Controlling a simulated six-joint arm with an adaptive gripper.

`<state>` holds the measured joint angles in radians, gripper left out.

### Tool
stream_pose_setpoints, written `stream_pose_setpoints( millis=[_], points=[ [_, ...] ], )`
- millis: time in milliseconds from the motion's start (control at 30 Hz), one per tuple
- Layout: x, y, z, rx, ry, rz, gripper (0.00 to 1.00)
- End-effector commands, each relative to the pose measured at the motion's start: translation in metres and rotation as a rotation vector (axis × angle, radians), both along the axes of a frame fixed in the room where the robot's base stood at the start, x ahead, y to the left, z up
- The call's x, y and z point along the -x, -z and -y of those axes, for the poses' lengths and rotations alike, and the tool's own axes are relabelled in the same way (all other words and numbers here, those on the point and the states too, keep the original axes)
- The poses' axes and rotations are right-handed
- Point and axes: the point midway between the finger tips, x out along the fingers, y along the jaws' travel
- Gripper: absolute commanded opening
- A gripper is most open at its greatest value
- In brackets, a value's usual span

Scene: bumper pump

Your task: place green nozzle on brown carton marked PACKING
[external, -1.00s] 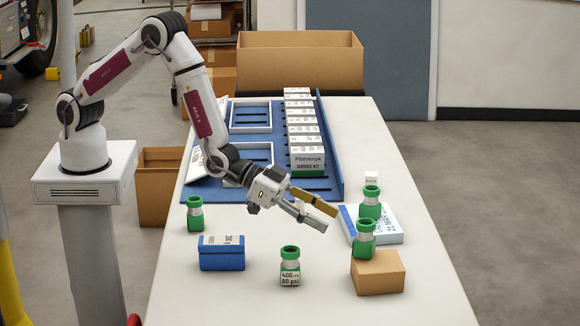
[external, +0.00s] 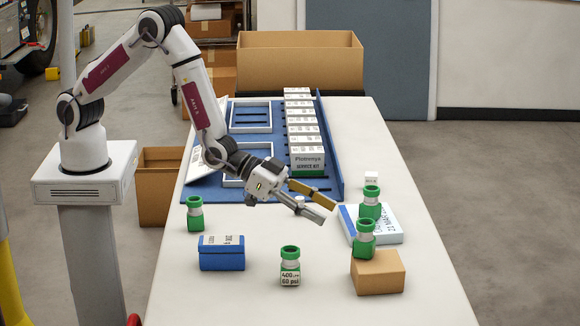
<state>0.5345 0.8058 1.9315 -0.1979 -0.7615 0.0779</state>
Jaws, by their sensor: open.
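A green nozzle (external: 364,239) stands upright on the brown carton (external: 378,273) at the front right of the table. No PACKING marking is readable on the carton from this side. Other green nozzles stand upright: one (external: 195,214) at the left of the table, one (external: 290,266) at the front middle with a "400 / 60 psi" label, and one (external: 370,203) on or beside the white and blue box. My gripper (external: 328,206) is open and empty, above the table, to the left of and higher than the nozzle on the carton.
A blue box (external: 221,253) sits at the front left. The white and blue box (external: 384,236) lies flat behind the carton. A blue tray (external: 331,150) holds a row of white boxes (external: 307,159). A large open carton (external: 300,62) stands at the back.

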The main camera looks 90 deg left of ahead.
Motion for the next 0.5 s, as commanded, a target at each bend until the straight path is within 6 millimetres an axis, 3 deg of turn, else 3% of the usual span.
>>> stream_pose_setpoints(
  millis=[267, 500],
  points=[
    [0.003, -0.047, -0.033, -0.004, -0.026, -0.055, 0.48],
    [0.017, -0.088, -0.069, -0.014, -0.049, -0.120, 0.48]
  ],
)
